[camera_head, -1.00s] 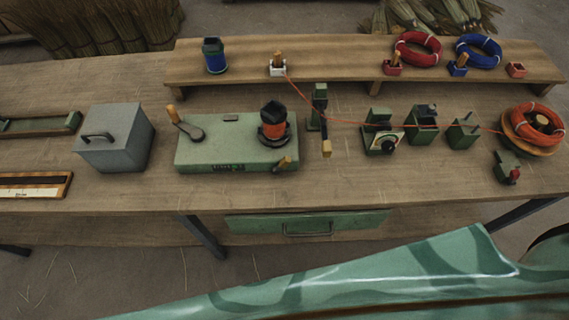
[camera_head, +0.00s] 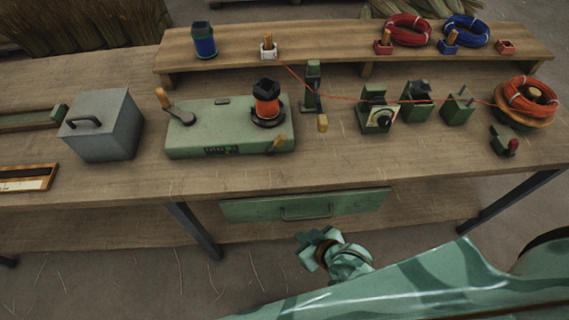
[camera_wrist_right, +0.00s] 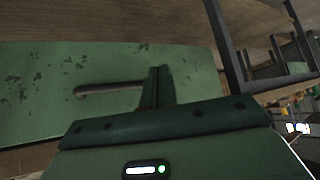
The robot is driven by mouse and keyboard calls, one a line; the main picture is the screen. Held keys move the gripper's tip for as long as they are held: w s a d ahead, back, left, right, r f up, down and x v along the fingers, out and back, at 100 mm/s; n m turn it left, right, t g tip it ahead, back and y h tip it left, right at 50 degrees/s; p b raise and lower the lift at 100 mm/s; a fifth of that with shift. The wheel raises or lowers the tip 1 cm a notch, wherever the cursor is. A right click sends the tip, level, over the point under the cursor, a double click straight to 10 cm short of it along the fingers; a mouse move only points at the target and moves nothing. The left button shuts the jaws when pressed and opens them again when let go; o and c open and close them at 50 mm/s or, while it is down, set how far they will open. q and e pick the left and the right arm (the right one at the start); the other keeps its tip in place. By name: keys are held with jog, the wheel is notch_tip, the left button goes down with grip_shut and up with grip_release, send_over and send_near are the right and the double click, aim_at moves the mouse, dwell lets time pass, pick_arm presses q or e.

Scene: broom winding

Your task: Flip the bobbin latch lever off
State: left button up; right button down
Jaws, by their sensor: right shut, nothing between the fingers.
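The green winder base (camera_head: 220,125) stands on the bench, left of centre. A bobbin with orange cord (camera_head: 266,106) sits upright on its right part. A small lever with a wooden handle (camera_head: 277,144) is at the base's front right, below the bobbin; I take it to be the latch lever. A crank with an upright wooden knob (camera_head: 163,97) is at the base's left. My right gripper (camera_head: 307,249) is low in front of the bench, below the drawer and apart from the lever. In the right wrist view its fingers (camera_wrist_right: 157,86) are together and empty. My left gripper is out of view.
The green drawer (camera_head: 335,205) with its bar handle (camera_wrist_right: 110,88) is in front of my right gripper. A grey box (camera_head: 105,130) stands left of the winder. An orange cord runs right past several green fixtures to a coil (camera_head: 518,98).

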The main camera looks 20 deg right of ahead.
jog(key=w+a+r+m+t+b, duration=0.1)
jog(key=w+a+r+m+t, duration=0.4)
jog(key=r+m, duration=0.4)
jog(key=w+a+r+m+t+b, duration=0.1)
jog(key=w+a+r+m+t, duration=0.2)
jog(key=w+r+m+t, duration=0.55)
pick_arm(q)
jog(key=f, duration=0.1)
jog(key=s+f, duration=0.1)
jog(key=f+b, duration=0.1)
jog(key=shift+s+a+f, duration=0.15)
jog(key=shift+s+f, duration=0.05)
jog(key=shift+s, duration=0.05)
pick_arm(e)
jog(key=s+d+m+g+h, duration=0.1)
jog(key=m+g+h, duration=0.1)
jog(key=m, duration=0.3)
jog(key=s+d+f+m+g+h, duration=0.1)
jog(key=m+g+h, duration=0.2)
jog(key=m+h, duration=0.2)
jog(key=s+d+m+g+h, duration=0.2)
jog(key=m+h, duration=0.2)
jog(key=m, duration=0.2)
jog(key=shift+f+g, duration=0.25)
jog(key=shift+g, duration=0.1)
jog(key=shift+w+d, duration=0.1)
jog(key=shift+w, duration=0.05)
